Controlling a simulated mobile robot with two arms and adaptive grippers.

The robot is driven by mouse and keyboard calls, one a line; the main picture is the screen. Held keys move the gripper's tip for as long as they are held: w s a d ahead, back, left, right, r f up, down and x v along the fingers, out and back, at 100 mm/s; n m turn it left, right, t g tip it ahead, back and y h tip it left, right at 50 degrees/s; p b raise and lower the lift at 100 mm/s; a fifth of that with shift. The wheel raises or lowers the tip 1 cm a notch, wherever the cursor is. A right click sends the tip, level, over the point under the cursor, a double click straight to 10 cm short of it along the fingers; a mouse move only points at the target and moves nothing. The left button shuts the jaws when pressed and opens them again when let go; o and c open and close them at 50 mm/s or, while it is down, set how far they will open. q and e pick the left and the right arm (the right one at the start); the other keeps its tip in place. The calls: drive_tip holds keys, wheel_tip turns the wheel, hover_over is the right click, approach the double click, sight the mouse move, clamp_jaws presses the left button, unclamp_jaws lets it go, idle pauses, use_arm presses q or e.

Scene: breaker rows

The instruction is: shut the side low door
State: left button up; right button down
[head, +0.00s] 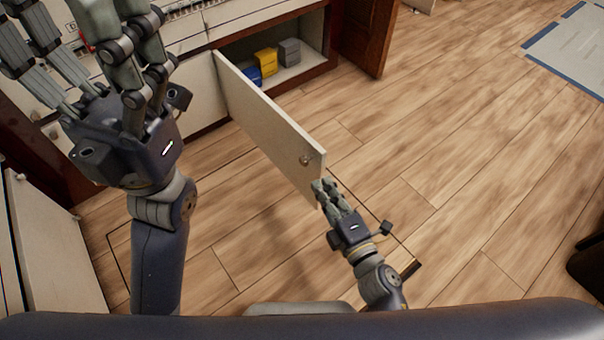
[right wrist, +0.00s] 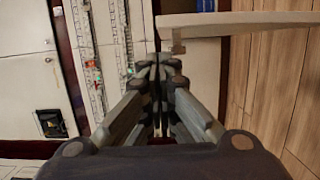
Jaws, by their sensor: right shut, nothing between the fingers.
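A pale low door (head: 262,118) stands wide open, swung out from the low cabinet across the floor in the head view. Its small round knob (head: 306,160) is near the free end. My right gripper (head: 326,188) is shut and empty, with its fingertips at the free end of the door; I cannot tell whether they touch. In the right wrist view the shut fingers (right wrist: 158,72) point ahead, and the pale door (right wrist: 240,23) shows at upper right. My left gripper (head: 88,45) is raised at upper left, its fingers spread open and empty.
The open cabinet compartment (head: 318,62) holds blue, yellow (head: 265,62) and grey (head: 289,52) boxes. A brown wooden door (head: 372,35) stands beyond it. Another pale panel (head: 50,240) is at lower left.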

sight(307, 162)
drive_tip(key=b+x, duration=0.1)
drive_tip(key=x, duration=0.9)
